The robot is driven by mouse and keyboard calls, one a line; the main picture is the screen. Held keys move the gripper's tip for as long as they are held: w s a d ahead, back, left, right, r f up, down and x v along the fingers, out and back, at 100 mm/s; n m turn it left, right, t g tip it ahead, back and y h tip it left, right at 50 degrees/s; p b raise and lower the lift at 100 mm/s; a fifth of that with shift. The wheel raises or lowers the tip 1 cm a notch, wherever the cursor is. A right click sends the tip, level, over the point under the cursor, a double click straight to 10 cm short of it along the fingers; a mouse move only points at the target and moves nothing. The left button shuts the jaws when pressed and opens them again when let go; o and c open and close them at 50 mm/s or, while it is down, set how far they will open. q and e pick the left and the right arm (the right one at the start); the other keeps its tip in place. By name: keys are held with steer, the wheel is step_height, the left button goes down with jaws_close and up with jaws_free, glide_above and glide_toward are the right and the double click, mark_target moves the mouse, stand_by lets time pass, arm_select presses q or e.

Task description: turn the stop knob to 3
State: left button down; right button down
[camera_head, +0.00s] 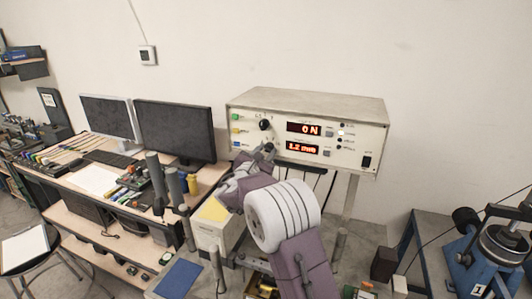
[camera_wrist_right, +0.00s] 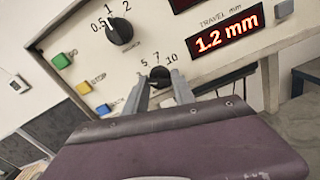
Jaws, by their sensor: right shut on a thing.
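The lower black knob (camera_wrist_right: 160,74) on the front of the beige instrument box (camera_head: 307,106) sits between the fingertips of my right gripper (camera_wrist_right: 161,80). Numbers 5, 7 and 10 show around this knob; lower numbers and its pointer mark are hidden or too small to read. My right gripper (camera_head: 265,154) is shut on it, with the arm reaching up from the bottom of the head view. The upper black knob (camera_wrist_right: 119,31) has marks 0.5, 1 and 2 and stands apart from the gripper. My left gripper is not in view.
Green (camera_wrist_right: 61,61), yellow (camera_wrist_right: 83,87) and blue (camera_wrist_right: 104,109) buttons line the panel's left side. A desk with two monitors (camera_head: 174,130) stands left; a blue machine (camera_head: 480,270) stands right.

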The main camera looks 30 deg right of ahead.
steer(key=c, duration=1.1)
jaws_free()
steer(key=shift+o, duration=0.2)
steer(key=shift+a+f, duration=0.1)
steer(key=shift+a, duration=0.05)
steer(key=b+v, duration=0.4)
steer(key=v, duration=0.4)
steer(key=shift+s+a, duration=0.2)
steer(key=shift+s, duration=0.15)
